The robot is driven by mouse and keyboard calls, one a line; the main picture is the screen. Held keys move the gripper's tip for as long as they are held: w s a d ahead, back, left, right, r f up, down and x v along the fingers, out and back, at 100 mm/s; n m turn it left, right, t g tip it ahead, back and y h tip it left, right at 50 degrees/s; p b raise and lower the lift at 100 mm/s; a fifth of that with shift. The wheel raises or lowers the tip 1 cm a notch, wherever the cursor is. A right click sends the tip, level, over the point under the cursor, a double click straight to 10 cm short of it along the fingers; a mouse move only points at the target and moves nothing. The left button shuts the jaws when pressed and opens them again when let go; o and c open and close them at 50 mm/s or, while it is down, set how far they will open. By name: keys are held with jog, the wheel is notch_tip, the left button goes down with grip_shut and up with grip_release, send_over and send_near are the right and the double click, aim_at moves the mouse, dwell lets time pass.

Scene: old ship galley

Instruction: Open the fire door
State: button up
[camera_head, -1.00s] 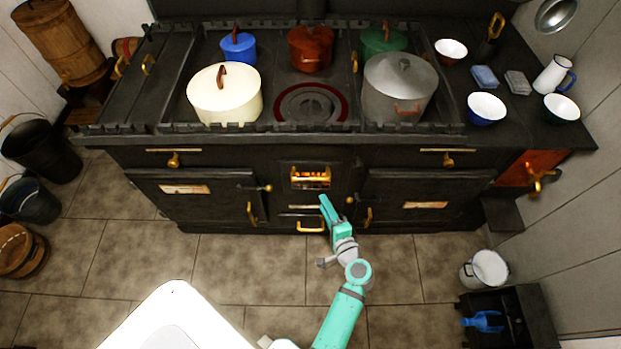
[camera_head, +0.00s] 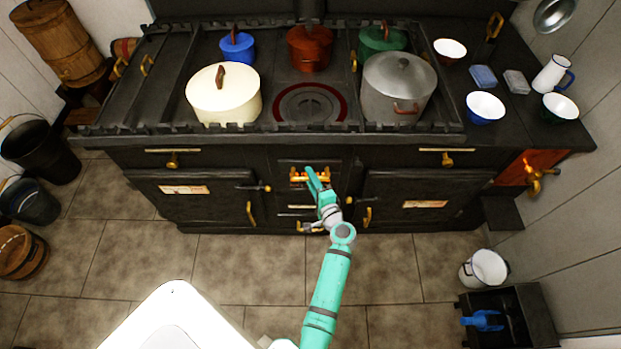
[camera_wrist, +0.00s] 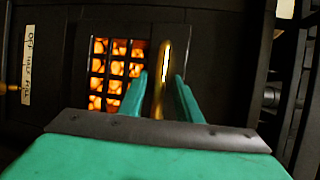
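The fire door is a small dark panel in the middle of the black stove's front. Its barred opening (camera_wrist: 112,72) glows orange in the wrist view. A vertical-looking brass handle (camera_wrist: 162,62) stands beside the grille there; in the head view the brass bar (camera_head: 298,177) runs across the door. My teal gripper (camera_head: 311,173) is in front of the door and covers part of it. In the wrist view my gripper (camera_wrist: 161,77) is open, with one finger on each side of the handle. Gaps show between fingers and handle; contact cannot be told. The door looks shut.
The stove (camera_head: 225,157) has larger oven doors on both sides, with brass handles. Another brass handle (camera_head: 311,227) sits below the fire door. Pots stand on top, including a cream pot (camera_head: 223,98) and a grey pot (camera_head: 399,88). The tiled floor (camera_head: 245,262) in front is clear.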

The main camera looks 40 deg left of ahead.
jog(key=shift+a, duration=0.2)
jog(key=shift+c, duration=0.3)
grip_shut()
jog(key=shift+f, duration=0.1)
jog(key=shift+d, duration=0.1)
